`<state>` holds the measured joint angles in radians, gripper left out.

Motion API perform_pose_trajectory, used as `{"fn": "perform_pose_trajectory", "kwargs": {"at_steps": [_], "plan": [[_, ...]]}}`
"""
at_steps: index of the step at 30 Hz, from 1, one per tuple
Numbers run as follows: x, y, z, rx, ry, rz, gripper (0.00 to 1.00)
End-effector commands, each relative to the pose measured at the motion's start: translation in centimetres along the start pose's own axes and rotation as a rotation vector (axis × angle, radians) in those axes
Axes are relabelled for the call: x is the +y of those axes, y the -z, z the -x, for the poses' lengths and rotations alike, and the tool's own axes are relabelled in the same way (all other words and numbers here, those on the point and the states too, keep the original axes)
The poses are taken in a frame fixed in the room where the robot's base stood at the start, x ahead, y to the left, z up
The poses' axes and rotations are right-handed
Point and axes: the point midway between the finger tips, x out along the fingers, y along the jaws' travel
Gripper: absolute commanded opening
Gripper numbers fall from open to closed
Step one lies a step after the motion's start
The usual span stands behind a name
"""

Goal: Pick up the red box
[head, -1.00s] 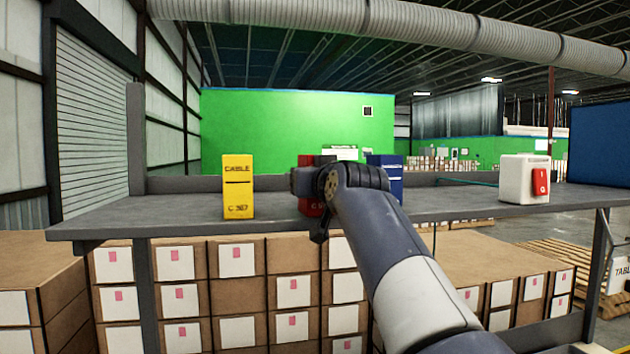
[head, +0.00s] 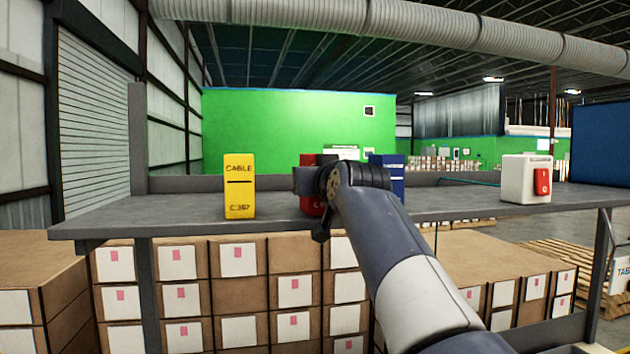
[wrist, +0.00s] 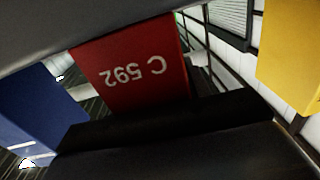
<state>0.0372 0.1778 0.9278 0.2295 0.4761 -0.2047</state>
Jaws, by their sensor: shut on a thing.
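The red box (head: 309,207) stands on the grey shelf, mostly hidden behind my gripper in the head view. In the wrist view the red box (wrist: 135,65) fills the upper middle, with "C 592" printed upside down on its face. My gripper (head: 307,181) is at the red box and shut on it. In the wrist view, dark gripper parts (wrist: 180,125) lie above and below the box's visible face. The fingertips themselves are hard to make out in the head view.
A yellow box (head: 239,187) marked "CABLE" stands left of the red box on the shelf (head: 460,205). A blue box (head: 393,178) stands close on the right, partly behind my arm. A white switch box (head: 524,180) sits far right. The shelf between is clear.

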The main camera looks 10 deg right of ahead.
Motion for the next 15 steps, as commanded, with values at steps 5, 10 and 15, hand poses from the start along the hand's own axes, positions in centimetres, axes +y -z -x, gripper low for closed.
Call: {"fn": "perform_pose_trajectory", "kwargs": {"at_steps": [5, 10, 15], "plan": [[0.0, 0.9, 0.0, 0.003, 0.0, 0.001, 0.19], [0.0, 2.7, 0.0, 0.004, 0.0, 0.0, 0.19], [0.0, 5.4, 0.0, 0.005, 0.0, 0.0, 0.19]]}}
